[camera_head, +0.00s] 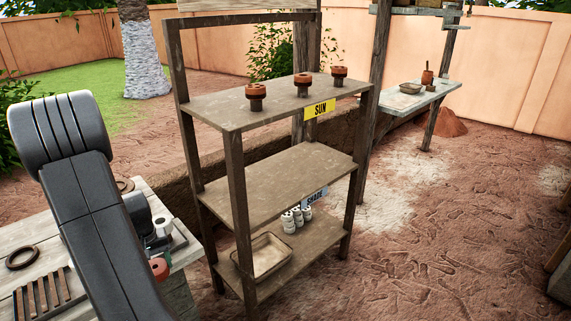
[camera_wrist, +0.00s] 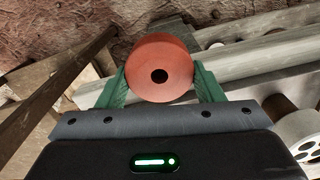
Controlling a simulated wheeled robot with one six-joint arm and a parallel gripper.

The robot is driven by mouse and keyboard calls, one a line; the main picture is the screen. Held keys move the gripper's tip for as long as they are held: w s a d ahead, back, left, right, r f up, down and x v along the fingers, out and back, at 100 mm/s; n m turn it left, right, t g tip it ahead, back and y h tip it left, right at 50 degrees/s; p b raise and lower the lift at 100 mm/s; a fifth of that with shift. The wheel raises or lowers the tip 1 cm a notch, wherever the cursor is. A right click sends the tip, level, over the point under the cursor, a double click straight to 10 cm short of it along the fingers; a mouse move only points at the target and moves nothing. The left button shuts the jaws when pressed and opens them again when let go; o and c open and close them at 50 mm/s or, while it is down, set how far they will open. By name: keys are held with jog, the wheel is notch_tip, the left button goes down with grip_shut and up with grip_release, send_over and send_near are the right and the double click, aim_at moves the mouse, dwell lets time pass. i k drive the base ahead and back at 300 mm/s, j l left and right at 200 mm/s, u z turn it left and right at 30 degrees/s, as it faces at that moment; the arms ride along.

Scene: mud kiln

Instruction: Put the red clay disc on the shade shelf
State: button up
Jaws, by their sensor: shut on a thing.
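The red clay disc (camera_wrist: 160,68) has a dark center hole and sits between the two green fingers of my gripper (camera_wrist: 162,84) in the wrist view. My gripper is shut on it. In the head view the disc (camera_head: 158,268) shows beside my arm, near the right end of the workbench; the fingers are mostly hidden there. The shade shelf (camera_head: 285,178) is the middle board of the wooden rack, with a blue SHADE label (camera_head: 314,196) at its front edge. Its visible top is bare. The disc is apart from it, to its left and lower in the picture.
The top board (camera_head: 275,100) has a yellow SUN label and three red-brown discs on dark stands. The bottom board holds a tray (camera_head: 262,256) and several white spools (camera_head: 297,218). Rack posts flank the shelf. The workbench (camera_head: 28,240) holds a dark ring and a slatted rack.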

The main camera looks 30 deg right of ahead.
aim_at(262, 198)
jog(key=l+z, duration=0.15)
jog(key=l, duration=2.1)
